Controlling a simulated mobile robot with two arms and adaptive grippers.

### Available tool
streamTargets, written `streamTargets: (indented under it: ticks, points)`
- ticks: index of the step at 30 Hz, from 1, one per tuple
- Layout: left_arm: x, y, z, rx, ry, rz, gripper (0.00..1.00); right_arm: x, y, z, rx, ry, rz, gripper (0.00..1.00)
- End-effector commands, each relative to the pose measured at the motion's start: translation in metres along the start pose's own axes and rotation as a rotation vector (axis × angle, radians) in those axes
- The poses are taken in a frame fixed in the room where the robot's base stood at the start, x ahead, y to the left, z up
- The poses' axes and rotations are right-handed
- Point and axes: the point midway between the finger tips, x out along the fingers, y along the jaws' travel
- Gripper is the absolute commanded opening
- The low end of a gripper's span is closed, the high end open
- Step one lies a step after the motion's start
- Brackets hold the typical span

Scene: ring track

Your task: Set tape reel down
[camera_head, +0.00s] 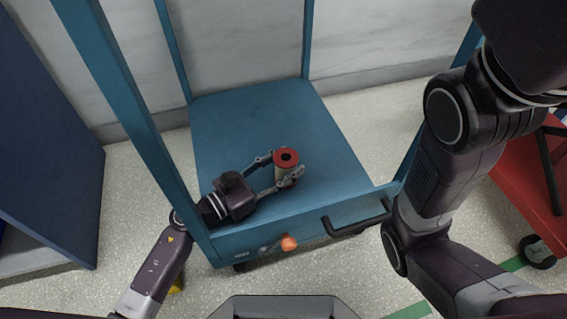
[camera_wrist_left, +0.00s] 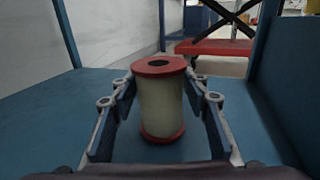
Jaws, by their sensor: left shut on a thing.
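The tape reel (camera_head: 286,163) is a pale spool with red end flanges and a dark hole in its top. It stands upright over the blue cart deck (camera_head: 250,118). My left gripper (camera_head: 280,173) is shut on it, with one finger on each side. In the left wrist view the reel (camera_wrist_left: 160,105) is between the two fingers (camera_wrist_left: 160,110), its lower red flange close to the deck (camera_wrist_left: 40,125). I cannot tell whether it touches. My right arm shows at the right, but its gripper is out of view.
Blue posts (camera_head: 125,100) rise at the deck's corners. A dark handle (camera_head: 357,220) and an orange knob (camera_head: 289,243) are on the cart's front. A red cart (camera_head: 535,165) stands at the right. The deck behind the reel is clear.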

Motion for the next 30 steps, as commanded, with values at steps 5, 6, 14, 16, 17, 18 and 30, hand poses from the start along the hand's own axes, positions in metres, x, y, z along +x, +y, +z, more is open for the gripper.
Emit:
streamTargets:
  ticks: [5,6,14,16,17,18,30]
  points:
    - [0.0,0.0,-0.003,0.001,0.0,0.0,0.47,-0.003,0.0,-0.001,0.0,0.001,0.0,0.4]
    - [0.0,0.0,-0.003,0.001,0.0,0.0,0.51,-0.003,0.0,-0.001,0.0,0.001,0.0,0.4]
    - [0.0,0.0,-0.003,0.001,0.0,0.0,0.6,-0.003,0.0,-0.001,-0.001,0.001,0.0,0.4]
    - [0.0,0.0,-0.002,0.001,0.0,0.0,0.6,-0.002,0.0,-0.001,-0.001,0.001,0.0,0.4]
    - [0.0,0.0,-0.002,0.001,0.0,0.0,0.6,-0.002,0.0,-0.001,-0.001,0.001,0.0,0.4]
    - [0.0,0.0,0.0,0.001,0.0,0.0,0.6,0.0,0.0,-0.001,-0.001,0.001,0.0,0.4]
    - [-0.07,0.0,-0.004,0.001,0.005,0.0,0.6,-0.011,-0.002,-0.004,-0.002,0.002,0.0,0.4]
